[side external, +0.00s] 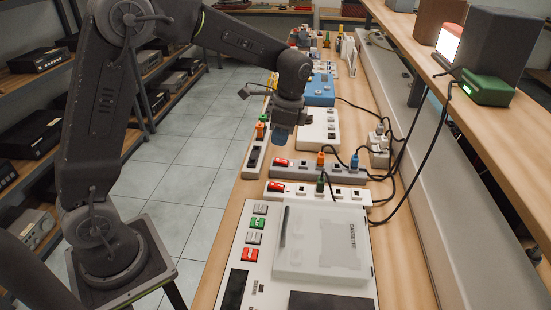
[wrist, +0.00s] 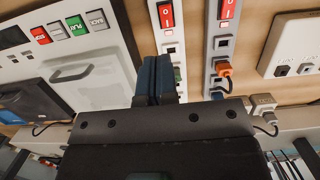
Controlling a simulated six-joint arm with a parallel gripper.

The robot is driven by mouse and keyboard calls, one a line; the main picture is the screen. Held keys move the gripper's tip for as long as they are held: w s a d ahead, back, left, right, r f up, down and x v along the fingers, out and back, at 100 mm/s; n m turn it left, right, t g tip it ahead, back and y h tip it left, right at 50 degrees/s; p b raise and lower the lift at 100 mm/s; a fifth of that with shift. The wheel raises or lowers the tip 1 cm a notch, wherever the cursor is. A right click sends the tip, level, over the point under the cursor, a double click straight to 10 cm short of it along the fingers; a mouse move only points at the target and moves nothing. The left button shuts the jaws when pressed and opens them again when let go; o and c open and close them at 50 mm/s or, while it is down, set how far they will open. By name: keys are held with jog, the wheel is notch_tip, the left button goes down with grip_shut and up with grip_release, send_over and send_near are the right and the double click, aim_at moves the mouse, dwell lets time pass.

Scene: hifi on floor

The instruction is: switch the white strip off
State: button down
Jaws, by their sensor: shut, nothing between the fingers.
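The white strip (side external: 318,193) lies across the bench just behind the cassette deck, with a red rocker switch (side external: 276,187) at its left end and a green plug in it. In the wrist view the white strip (wrist: 168,38) runs down behind my fingers, its red switch (wrist: 165,15) at the top edge. I cannot tell which way the rocker is pressed. My gripper (side external: 282,140) is shut and empty, fingers pointing down, above the bench beyond the strips. In the wrist view my gripper (wrist: 154,62) covers part of the white strip, apart from its switch.
A grey strip (side external: 325,171) with its own red switch (side external: 280,162) and an orange plug lies parallel, just behind. The cassette deck (side external: 255,275) is in front. A white box (side external: 320,130) stands farther back. Black cables (side external: 395,165) hang at the right.

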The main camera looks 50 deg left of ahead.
aim_at(269, 185)
jog(key=f, duration=0.4)
jog(key=s+a+f, duration=0.1)
jog(key=f, duration=0.9)
jog(key=shift+s+a, duration=0.35)
